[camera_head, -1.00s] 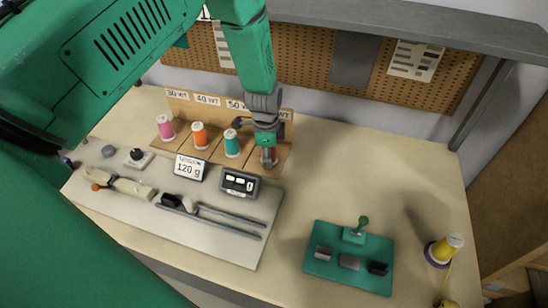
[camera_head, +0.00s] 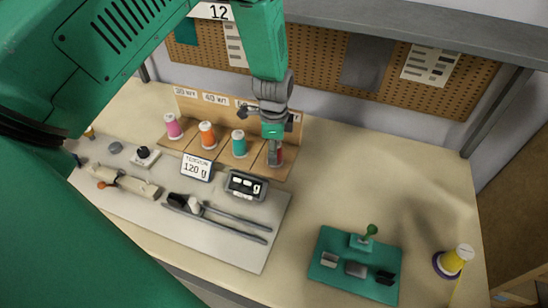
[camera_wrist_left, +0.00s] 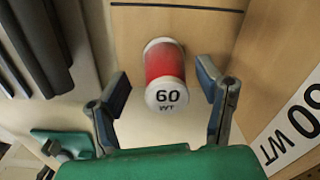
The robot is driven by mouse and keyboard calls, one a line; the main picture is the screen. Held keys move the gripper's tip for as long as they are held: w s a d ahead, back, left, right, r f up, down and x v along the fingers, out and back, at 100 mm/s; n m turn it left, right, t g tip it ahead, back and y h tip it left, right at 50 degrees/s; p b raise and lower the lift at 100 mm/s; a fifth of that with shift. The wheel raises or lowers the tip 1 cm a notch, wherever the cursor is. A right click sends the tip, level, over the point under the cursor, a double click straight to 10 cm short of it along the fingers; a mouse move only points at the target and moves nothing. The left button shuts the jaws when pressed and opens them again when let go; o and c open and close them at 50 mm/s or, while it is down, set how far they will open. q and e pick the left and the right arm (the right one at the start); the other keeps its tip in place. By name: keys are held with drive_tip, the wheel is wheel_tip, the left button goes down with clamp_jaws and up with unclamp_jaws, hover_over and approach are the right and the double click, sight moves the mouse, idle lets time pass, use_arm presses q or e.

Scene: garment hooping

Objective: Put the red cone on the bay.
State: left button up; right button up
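The red cone (camera_wrist_left: 164,70) has a white end marked 60 WT and lies between the two fingers of my left gripper (camera_wrist_left: 164,88) in the left wrist view, with a gap on each side. In the head view the red cone (camera_head: 280,156) is mostly hidden behind my left gripper (camera_head: 274,156). It is at the rightmost bay of the wooden rack (camera_head: 256,172). My left gripper is open around the cone. My right gripper is not in view.
Pink (camera_head: 173,126), orange (camera_head: 207,135) and teal (camera_head: 239,144) cones stand in the other bays. The table between is clear.

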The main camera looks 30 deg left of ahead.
use_arm(q)
wheel_tip(320, 180, up, 7)
drive_tip(key=shift+s+d+r, duration=0.1)
drive_tip(key=shift+r, duration=0.6)
